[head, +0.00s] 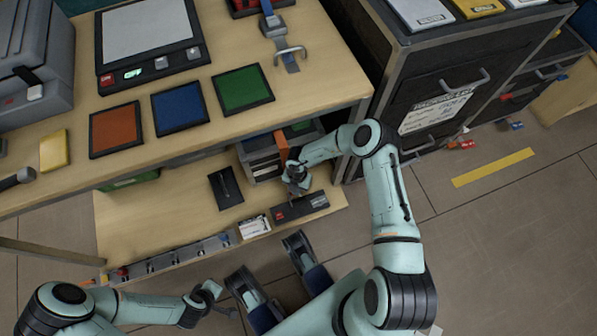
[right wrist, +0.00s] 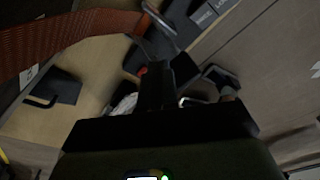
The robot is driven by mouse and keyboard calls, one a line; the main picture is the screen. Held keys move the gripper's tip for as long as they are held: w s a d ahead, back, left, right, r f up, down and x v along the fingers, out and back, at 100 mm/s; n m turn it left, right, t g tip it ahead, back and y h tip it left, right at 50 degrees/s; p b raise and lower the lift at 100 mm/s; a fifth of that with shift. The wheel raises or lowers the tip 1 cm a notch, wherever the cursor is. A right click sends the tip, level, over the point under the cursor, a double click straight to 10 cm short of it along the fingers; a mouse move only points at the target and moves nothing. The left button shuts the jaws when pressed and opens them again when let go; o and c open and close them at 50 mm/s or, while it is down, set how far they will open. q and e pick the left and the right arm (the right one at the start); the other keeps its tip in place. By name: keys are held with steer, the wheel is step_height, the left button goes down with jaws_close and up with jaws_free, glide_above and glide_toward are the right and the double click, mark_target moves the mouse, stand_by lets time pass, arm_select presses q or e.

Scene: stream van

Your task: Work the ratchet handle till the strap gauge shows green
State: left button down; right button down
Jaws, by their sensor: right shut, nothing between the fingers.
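An orange strap (head: 281,142) runs down over a grey crate under the workbench; its weave fills the upper left of the right wrist view (right wrist: 60,40). My right gripper (head: 296,180) is at the lower front of that crate, below the strap; its closed fingers show in the right wrist view (right wrist: 156,85) with nothing between them. A metal bar or handle (right wrist: 157,17) lies beyond the fingers near the strap's end; I cannot tell whether it is the ratchet handle. A dark box with a red mark (head: 300,207), possibly the gauge, lies below the gripper. My left gripper (head: 217,290) is low, apart from the shelf.
The workbench (head: 220,60) above holds orange, blue and green panels and a screen device (head: 150,45). The shelf (head: 165,215) has bare room at left.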

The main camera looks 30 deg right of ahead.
steer(key=shift+s, duration=0.1)
steer(key=shift+s+f, duration=0.25)
stand_by(0.3)
